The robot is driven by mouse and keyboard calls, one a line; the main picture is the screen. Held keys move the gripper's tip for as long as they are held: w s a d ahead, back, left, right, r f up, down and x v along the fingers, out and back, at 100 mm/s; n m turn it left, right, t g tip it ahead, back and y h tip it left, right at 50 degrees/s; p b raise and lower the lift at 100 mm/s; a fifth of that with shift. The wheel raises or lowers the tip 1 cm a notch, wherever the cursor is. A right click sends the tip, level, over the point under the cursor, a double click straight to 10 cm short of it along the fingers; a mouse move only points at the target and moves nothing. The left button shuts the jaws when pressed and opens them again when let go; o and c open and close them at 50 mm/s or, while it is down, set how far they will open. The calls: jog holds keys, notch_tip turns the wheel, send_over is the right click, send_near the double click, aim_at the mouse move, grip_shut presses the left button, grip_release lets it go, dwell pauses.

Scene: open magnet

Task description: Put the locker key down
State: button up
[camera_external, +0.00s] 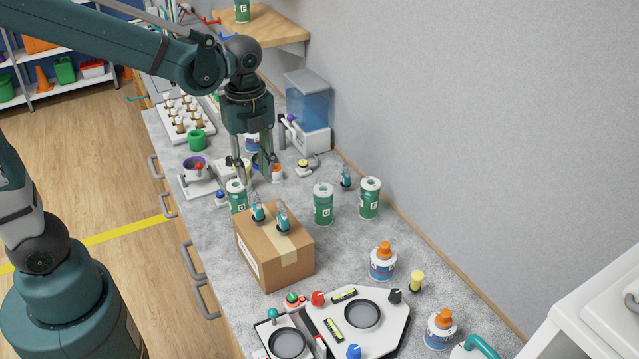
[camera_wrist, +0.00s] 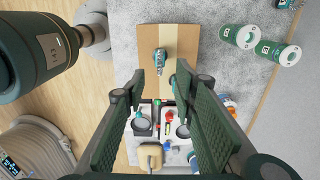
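My gripper (camera_external: 254,168) hangs above the counter behind a cardboard box (camera_external: 260,267). The box also shows in the wrist view (camera_wrist: 185,40), beyond the fingertips. Two small teal-and-grey items stand on top of it, a left one (camera_external: 258,212) and a right one (camera_external: 283,223). One of them shows clearly in the wrist view (camera_wrist: 160,60); the other is partly covered by a finger. I cannot pick out a locker key in either view.
Green cans stand beside the box: one left (camera_external: 238,199), two right (camera_external: 323,205) (camera_external: 369,200). Another teal item (camera_external: 346,178) stands behind. Some grey counter (camera_external: 345,258) is bare.

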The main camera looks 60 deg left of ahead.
jog(key=shift+s, duration=0.1)
jog(key=s+d+r+n+t, duration=0.1)
jog(key=s+r+n+t, duration=0.2)
jog(key=n, duration=0.6)
jog(key=s+d+r+n+t, duration=0.1)
jog(key=s+r+n+t, duration=0.2)
jog(key=s+n, duration=0.4)
jog(key=shift+s+d+n+t, duration=0.25)
jog(key=shift+s+n+t, duration=0.25)
jog(key=shift+n, duration=0.5)
jog(key=shift+w, duration=0.1)
notch_tip(320, 180, down, 23)
jog(key=b, duration=2.3)
jog(key=shift+f, duration=0.2)
dwell(1.7)
